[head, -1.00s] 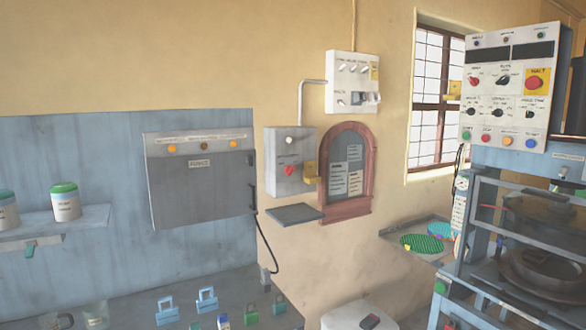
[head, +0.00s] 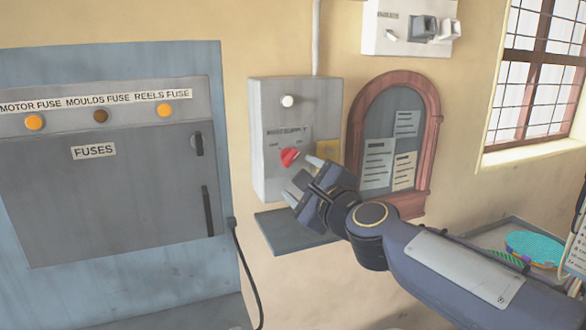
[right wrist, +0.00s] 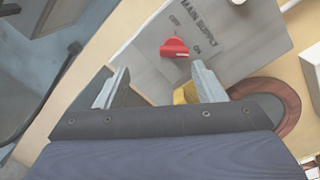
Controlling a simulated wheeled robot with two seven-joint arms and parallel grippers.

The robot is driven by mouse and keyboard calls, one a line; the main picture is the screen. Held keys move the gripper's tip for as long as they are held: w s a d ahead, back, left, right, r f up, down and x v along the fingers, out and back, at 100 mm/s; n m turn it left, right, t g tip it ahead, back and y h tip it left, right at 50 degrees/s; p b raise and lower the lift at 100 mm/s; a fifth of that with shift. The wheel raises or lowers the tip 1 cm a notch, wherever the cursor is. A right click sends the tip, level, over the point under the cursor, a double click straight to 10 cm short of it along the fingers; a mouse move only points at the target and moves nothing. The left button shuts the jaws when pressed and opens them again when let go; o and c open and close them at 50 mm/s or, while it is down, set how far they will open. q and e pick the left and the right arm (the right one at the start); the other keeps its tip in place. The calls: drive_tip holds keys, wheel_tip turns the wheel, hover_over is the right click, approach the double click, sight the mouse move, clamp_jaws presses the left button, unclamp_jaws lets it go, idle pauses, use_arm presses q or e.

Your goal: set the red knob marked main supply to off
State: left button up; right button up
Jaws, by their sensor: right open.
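The red knob (head: 288,157) sits on the front of the grey main supply box (head: 265,100) on the wall. In the right wrist view the red knob (right wrist: 174,47) lies under the words MAIN SUPPLY, with OFF above it and ON to its right; its narrow end appears to point toward ON. My right gripper (head: 301,174) is open and empty just in front of the box, slightly below and right of the knob. In the right wrist view its fingers (right wrist: 160,69) stand apart, with the knob beyond them, not between them. My left gripper is out of view.
A yellow part (head: 327,151) is on the box's right side, near my gripper. A grey shelf (head: 290,238) juts out below. A fuse cabinet (head: 110,190) is at left; a red-framed notice board (head: 432,150) at right. A white switch box (head: 385,40) hangs above.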

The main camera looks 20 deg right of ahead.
sight(291, 159)
drive_tip(key=w, duration=0.2)
drive_tip(key=w+d+m, duration=0.1)
drive_tip(key=w, duration=0.2)
drive_tip(key=w+r+m+h, duration=0.1)
drive_tip(key=w, duration=0.1)
drive_tip(key=shift+w+d+p, duration=0.3)
drive_tip(key=shift+d, duration=0.05)
drive_tip(key=shift+w, duration=0.65)
drive_tip(key=c, duration=1)
